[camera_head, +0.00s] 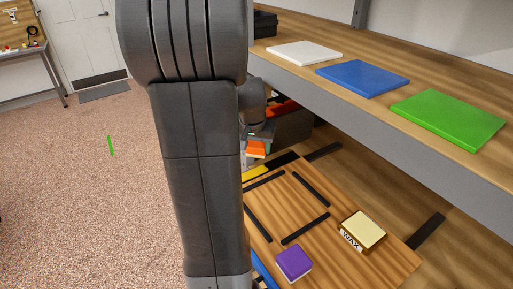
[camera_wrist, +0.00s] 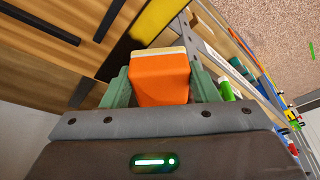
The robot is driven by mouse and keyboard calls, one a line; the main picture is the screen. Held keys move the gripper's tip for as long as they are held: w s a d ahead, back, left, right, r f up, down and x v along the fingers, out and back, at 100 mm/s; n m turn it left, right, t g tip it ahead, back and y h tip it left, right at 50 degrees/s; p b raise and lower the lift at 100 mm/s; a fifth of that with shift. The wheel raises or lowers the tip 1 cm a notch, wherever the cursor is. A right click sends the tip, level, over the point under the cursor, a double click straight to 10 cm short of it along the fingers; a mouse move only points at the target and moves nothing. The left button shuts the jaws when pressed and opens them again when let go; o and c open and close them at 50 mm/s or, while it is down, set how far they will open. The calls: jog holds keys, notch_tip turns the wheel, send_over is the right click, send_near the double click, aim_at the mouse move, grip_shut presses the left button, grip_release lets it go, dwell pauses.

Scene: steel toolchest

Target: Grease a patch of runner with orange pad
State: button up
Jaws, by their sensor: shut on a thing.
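My gripper (camera_head: 258,138) is shut on an orange pad (camera_head: 256,149). In the wrist view the pad (camera_wrist: 160,78) sits between the two green fingers (camera_wrist: 160,88), with a pale layer along its far edge. The pad is above or close to the far end of a wooden board (camera_head: 390,262), near a yellow strip (camera_head: 254,173); I cannot tell whether it touches anything. The yellow strip also shows in the wrist view (camera_wrist: 158,22), beside a dark band. I cannot clearly tell which part is the runner. My arm hides the board's left part.
White (camera_head: 304,53), blue (camera_head: 362,77) and green (camera_head: 449,118) slabs lie on the shelf above, whose grey edge (camera_head: 400,139) overhangs. Floor at left is mostly clear.

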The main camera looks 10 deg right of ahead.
jog(key=shift+w+r, duration=0.3)
jog(key=shift+r, duration=0.35)
jog(key=shift+r+p, duration=1.05)
jog(key=shift+r, duration=0.4)
